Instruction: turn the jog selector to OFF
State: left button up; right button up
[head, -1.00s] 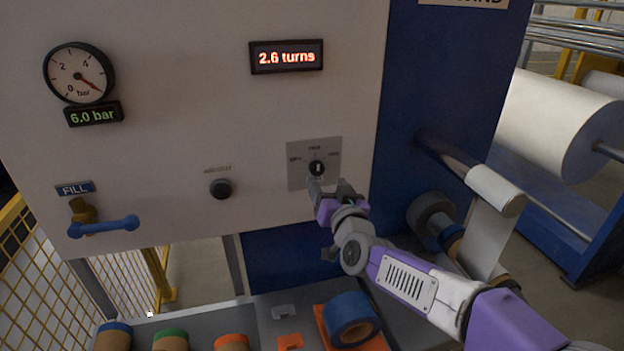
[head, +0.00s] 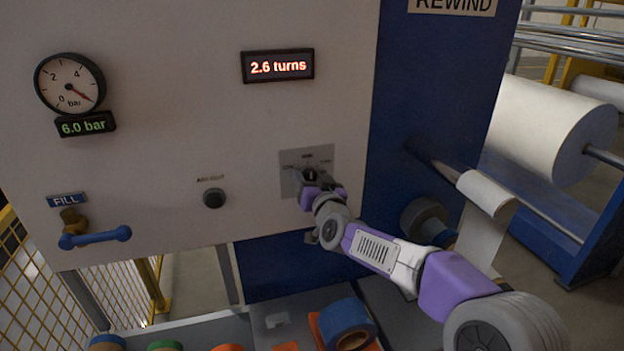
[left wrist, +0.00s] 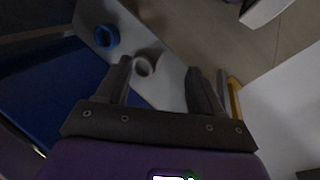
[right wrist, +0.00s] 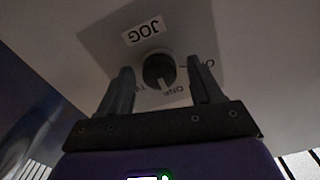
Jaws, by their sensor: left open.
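The jog selector is a dark round knob (right wrist: 158,70) with a white pointer mark, on a grey plate (head: 325,158). In the right wrist view the mark points down toward partly readable lettering, away from the JOG label (right wrist: 143,32). Another label, seemingly starting with O, sits to its right, partly hidden by a finger. My right gripper (right wrist: 160,72) is open, its fingers on either side of the knob with gaps visible. In the head view the right gripper (head: 308,180) covers part of the knob. My left gripper (left wrist: 162,75) is open and empty, seen only in its wrist view.
The panel carries a display (head: 278,66) reading 2.6 turns, a black button (head: 214,198), a pressure gauge (head: 70,84) and a blue-handled FILL valve (head: 95,237). Below, a bench holds several rolls, including a blue one (head: 345,318). A white film roll (head: 550,130) stands right.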

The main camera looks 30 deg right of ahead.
jog(key=c, duration=1)
jog(key=shift+n+p, duration=0.65)
jog(key=shift+n, duration=0.35)
jog(key=n+p, duration=0.1)
jog(key=n, duration=0.2)
jog(key=shift+a+r+n+p, duration=0.1)
jog(key=shift+n+p, duration=0.2)
jog(key=shift+p, duration=0.05)
jog(key=n+p, duration=0.1)
jog(key=n, duration=0.2)
jog(key=shift+n+p, duration=0.55)
jog(key=shift+n, duration=1.25)
